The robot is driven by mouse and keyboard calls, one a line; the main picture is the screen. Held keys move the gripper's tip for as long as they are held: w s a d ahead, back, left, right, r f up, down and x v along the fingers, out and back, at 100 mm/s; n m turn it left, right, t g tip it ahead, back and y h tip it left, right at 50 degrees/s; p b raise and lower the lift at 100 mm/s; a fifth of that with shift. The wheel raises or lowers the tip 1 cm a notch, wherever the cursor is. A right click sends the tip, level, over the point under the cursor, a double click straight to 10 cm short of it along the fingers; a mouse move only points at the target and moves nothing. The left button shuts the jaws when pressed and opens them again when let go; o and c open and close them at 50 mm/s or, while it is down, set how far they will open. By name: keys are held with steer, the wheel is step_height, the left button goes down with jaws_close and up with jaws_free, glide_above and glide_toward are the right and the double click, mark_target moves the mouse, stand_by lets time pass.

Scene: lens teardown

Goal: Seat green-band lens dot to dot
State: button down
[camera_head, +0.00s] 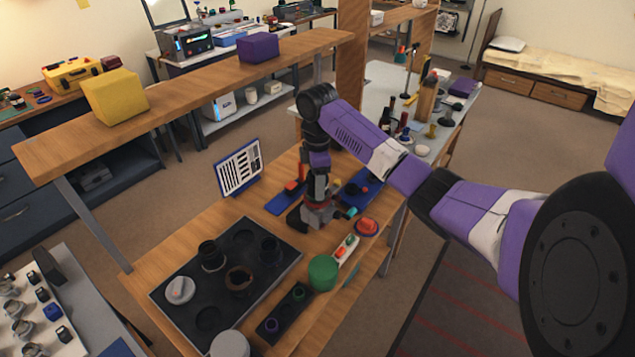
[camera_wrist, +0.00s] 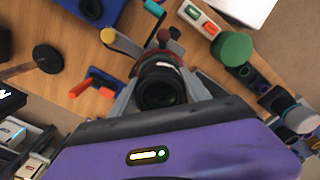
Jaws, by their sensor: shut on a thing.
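My gripper (camera_wrist: 163,82) is shut on a dark round lens (camera_wrist: 160,92), seen end-on between its two fingers in the wrist view. No green band is visible on it, and no alignment dot can be made out. A reddish part (camera_wrist: 162,56) shows just beyond the lens; whether they touch cannot be told. In the head view my gripper (camera_head: 318,205) points down over the middle of the wooden bench, and its fingers hide most of what it holds.
A dark tray (camera_head: 165,298) with several lens parts lies at the front left. A green cylinder (camera_head: 323,272), a black slotted holder (camera_head: 270,328) and a red-and-green button strip (camera_head: 346,250) stand nearby.

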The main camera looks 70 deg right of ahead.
steer(key=shift+c, duration=2.2)
jaws_free()
step_height(320, 180, up, 8)
steer(key=shift+f, duration=0.1)
